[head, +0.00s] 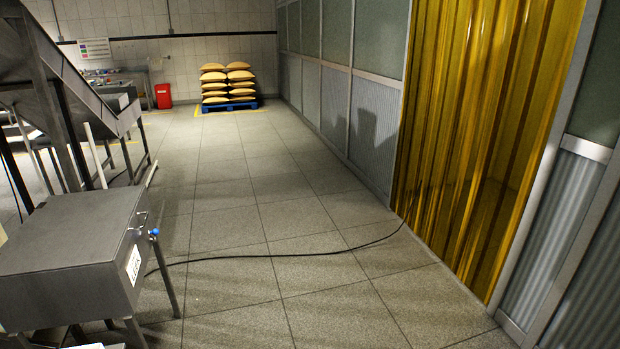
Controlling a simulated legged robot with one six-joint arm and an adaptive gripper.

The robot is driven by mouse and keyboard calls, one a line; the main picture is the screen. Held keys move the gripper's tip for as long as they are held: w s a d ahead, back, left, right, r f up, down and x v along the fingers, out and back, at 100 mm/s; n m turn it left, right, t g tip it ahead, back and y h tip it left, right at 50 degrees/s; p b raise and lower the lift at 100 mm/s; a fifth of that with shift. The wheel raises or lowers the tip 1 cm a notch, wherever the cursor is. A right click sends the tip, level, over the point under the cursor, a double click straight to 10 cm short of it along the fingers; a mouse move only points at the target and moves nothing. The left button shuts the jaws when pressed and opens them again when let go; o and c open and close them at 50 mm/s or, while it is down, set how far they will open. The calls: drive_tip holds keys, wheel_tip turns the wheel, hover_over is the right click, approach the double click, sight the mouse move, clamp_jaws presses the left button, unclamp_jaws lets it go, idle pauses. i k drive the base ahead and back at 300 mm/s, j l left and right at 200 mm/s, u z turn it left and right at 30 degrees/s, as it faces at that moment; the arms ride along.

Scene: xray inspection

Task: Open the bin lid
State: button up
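A grey metal box-like bin (66,295) on legs stands at the lower left, cut off by the left picture edge. Its flat top, which looks like a closed lid (70,230), lies level. A small metal handle (139,222) and a blue knob (154,232) stick out at its right side. A white label with dark print (133,266) is on that side, too slanted to read. A small red container (163,96) stands far back by the wall; its top is too small to make out. My gripper is not in view.
A sloping metal conveyor (62,80) rises behind the box. A black cable (270,256) crosses the tiled floor to a yellow strip curtain (470,140) at right. Stacked sacks (228,86) sit on a blue pallet (230,106) at the back. The middle aisle is otherwise clear.

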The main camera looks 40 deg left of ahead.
sight(66, 231)
drive_tip(key=i+u, duration=0.2)
drive_tip(key=u, duration=0.25)
drive_tip(key=i+l+u, duration=0.1)
drive_tip(key=u, duration=0.35)
drive_tip(key=i+l+u, duration=0.15)
drive_tip(key=u, duration=0.3)
drive_tip(key=i+u, duration=0.1)
drive_tip(key=u, duration=1.2)
drive_tip(key=i+l+u, duration=0.1)
drive_tip(key=i+l, duration=0.25)
drive_tip(key=i, duration=0.35)
drive_tip(key=i+l, duration=0.45)
drive_tip(key=i, duration=0.2)
drive_tip(key=i+l+u, duration=0.15)
drive_tip(key=i+l, duration=0.25)
drive_tip(key=i, duration=0.3)
drive_tip(key=i+l, duration=0.5)
drive_tip(key=i, duration=0.15)
drive_tip(key=j+u, duration=0.05)
